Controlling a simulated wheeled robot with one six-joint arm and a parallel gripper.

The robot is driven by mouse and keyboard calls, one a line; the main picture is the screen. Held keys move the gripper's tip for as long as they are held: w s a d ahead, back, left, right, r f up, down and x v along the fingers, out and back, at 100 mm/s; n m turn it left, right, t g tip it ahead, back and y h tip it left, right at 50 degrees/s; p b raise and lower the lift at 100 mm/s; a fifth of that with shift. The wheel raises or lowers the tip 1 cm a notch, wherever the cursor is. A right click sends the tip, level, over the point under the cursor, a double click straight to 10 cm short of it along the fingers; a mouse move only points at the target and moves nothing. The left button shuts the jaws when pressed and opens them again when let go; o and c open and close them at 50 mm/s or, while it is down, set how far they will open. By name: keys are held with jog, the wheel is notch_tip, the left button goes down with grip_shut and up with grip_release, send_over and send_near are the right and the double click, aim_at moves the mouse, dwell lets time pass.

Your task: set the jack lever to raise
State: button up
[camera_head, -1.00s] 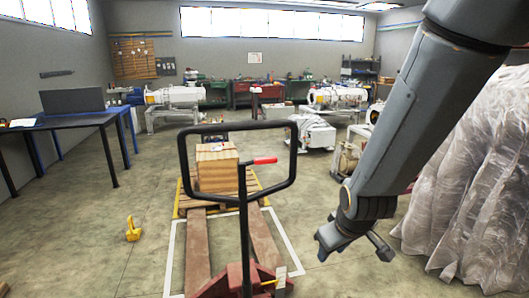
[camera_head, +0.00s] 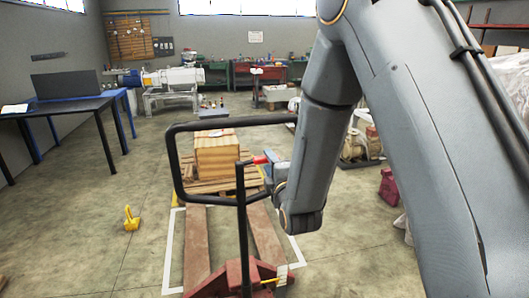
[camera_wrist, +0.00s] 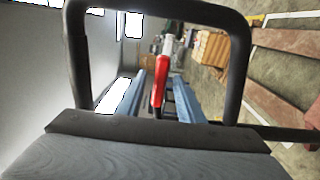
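The jack lever (camera_head: 260,159) is a small red handle on the upright black post of the pallet jack (camera_head: 243,215), inside its looped black handle. In the wrist view the red lever (camera_wrist: 159,88) lies between the two blue-grey fingers of my gripper (camera_wrist: 160,80). Visible gaps show on both sides of the lever, so the fingers are open around it and not clamped. In the head view my gripper (camera_head: 271,166) is at the lever's right end, partly hidden by my wrist. The black handle loop (camera_wrist: 235,60) frames the fingers in the wrist view.
A wooden box (camera_head: 216,155) stands on a pallet (camera_head: 205,186) behind the jack. A yellow object (camera_head: 131,218) sits on the floor at left. A dark table (camera_head: 60,110) stands further left. The floor between them is clear.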

jog(key=p+x, duration=0.2)
jog(key=x, duration=0.4)
jog(key=shift+w, duration=0.25)
grip_shut()
